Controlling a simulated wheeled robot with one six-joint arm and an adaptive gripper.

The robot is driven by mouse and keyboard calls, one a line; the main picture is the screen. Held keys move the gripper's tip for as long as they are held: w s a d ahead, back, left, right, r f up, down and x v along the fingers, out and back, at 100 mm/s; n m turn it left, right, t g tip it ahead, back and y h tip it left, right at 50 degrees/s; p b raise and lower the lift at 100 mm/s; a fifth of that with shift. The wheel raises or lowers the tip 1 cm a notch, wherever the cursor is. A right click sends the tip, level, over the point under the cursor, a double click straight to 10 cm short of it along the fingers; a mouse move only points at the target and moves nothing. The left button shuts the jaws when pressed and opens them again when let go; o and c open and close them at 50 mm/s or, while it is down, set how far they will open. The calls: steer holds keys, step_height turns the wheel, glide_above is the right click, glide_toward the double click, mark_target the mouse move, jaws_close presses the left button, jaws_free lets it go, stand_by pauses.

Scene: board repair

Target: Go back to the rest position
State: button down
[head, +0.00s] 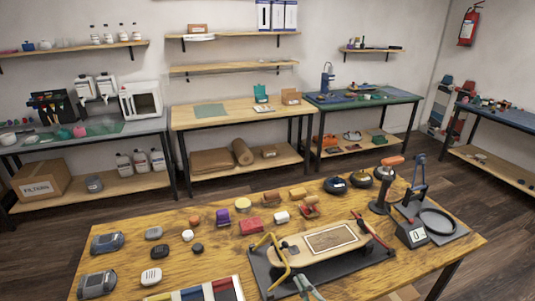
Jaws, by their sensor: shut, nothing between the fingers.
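My gripper does not show in the head view, and no part of my arm can be made out for certain. A wooden board (335,241) with a pale framed panel lies on a dark mat (262,278) on the near workbench (205,265). A yellow curved tool (268,248) is at its left end and a red-handled bar (372,234) at its right end. A teal and grey tool (305,287) is cut off by the bottom edge.
Small blocks, rolls and pucks, including a red block (251,226), cover the near bench's middle and left. A stand with an orange top (386,182) and a scale (411,232) are at its right. Benches line the back wall, with bare floor (35,250) between.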

steer(key=s+d+f+m+g+h, duration=0.1)
steer(key=s+d+f+m+h, duration=0.2)
steer(key=s, duration=0.4)
steer(key=s+f+m+g+h, duration=0.15)
steer(key=s+f, duration=0.25)
steer(key=s, duration=0.4)
steer(key=s+d+f+m+h, duration=0.2)
steer(key=s+f+m, duration=0.2)
steer(key=s, duration=0.3)
steer(key=s+r+m, duration=0.1)
steer(key=s+r, duration=0.2)
steer(key=s, duration=0.4)
steer(key=s+d+r+m+h, duration=0.1)
steer(key=s+r+m, duration=0.1)
steer(key=s+r, duration=0.2)
steer(key=s+r+m, duration=0.1)
steer(key=s+r, duration=0.3)
steer(key=s, duration=0.6)
steer(key=shift+d+g, duration=0.3)
steer(key=shift+g, duration=0.05)
